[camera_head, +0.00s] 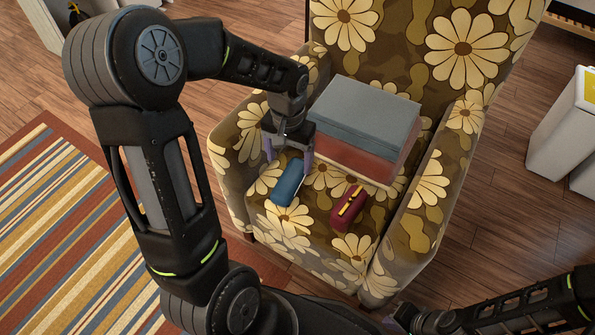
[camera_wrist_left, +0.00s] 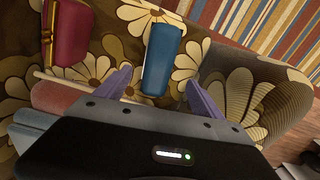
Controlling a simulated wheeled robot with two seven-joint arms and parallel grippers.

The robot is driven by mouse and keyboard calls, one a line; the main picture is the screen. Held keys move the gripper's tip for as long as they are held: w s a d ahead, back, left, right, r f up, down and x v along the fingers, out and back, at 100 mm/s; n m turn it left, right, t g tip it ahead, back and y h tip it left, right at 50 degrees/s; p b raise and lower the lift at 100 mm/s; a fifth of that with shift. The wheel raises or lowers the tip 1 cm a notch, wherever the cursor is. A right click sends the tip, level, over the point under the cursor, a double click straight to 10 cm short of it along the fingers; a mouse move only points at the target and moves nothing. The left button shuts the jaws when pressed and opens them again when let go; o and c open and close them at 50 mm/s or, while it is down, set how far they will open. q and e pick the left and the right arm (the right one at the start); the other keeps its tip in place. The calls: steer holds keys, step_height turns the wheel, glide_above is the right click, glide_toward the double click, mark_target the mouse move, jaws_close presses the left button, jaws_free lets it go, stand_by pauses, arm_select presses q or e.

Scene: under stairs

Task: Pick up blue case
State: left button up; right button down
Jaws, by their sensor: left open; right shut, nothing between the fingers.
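The blue case (camera_head: 288,184) lies on the seat of a flowered armchair, near its left arm. My left gripper (camera_head: 288,158) is open and hangs over the back end of the case, pointing down. In the left wrist view the blue case (camera_wrist_left: 161,57) shows between and ahead of the two purple fingers (camera_wrist_left: 158,88), with gaps on both sides. I cannot tell exactly how high the fingertips are above it. My right gripper (camera_head: 395,322) is only partly in view at the bottom edge of the head view, away from the chair seat.
A dark red case with a yellow band (camera_head: 348,208) lies right of the blue case. A stack of grey and red boxes (camera_head: 365,120) stands behind on the seat. The armchair's arms (camera_head: 420,195) rise on both sides. A white bin (camera_head: 565,130) stands at right, a striped rug (camera_head: 70,240) at left.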

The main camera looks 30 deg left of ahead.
mark_target(290, 177)
arm_select(q)
steer(key=shift+s, duration=0.15)
steer(key=shift+f+b, duration=0.4)
steer(key=shift+f, duration=0.9)
steer(key=shift+f, duration=0.1)
step_height(290, 177, down, 5)
steer(key=shift+d+f+b, duration=0.1)
steer(key=shift+d+b, duration=0.05)
steer(key=shift+b, duration=0.9)
steer(key=shift+c, duration=0.2)
steer(key=c, duration=1.5)
steer(key=shift+r, duration=0.2)
